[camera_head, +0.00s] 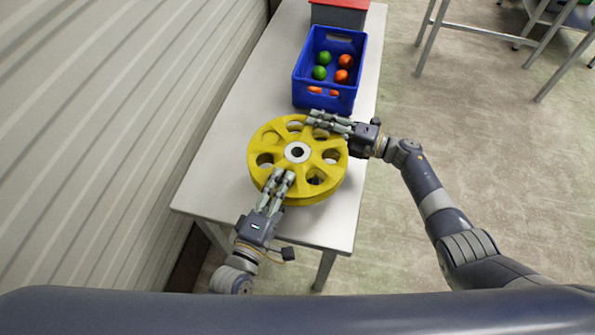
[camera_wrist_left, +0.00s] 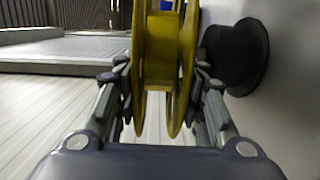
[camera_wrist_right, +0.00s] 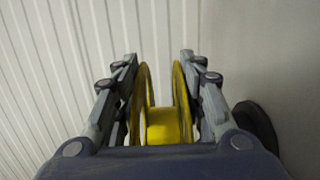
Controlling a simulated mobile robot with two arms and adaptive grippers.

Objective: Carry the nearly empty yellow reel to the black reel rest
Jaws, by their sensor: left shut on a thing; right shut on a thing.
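The yellow reel (camera_head: 328,172) lies flat, flange up, over the near part of the white table, with spoke holes and a pale hub. Its bare yellow core (camera_wrist_right: 163,127) shows between two flanges in the right wrist view. My left gripper (camera_head: 280,176) is shut on its near edge, with fingers outside both flanges. My right gripper (camera_head: 315,121) is shut on its far right edge in the same way. The black reel rest (camera_wrist_left: 240,55) stands on the table beneath the reel and is hidden in the head view. I cannot tell whether reel and rest touch.
A blue crate (camera_head: 300,92) with green and orange balls stands just beyond the reel on the table (camera_head: 230,122). A grey box with a red top (camera_head: 340,12) is farther back. A ribbed wall (camera_head: 95,120) runs along the left. Open floor lies to the right.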

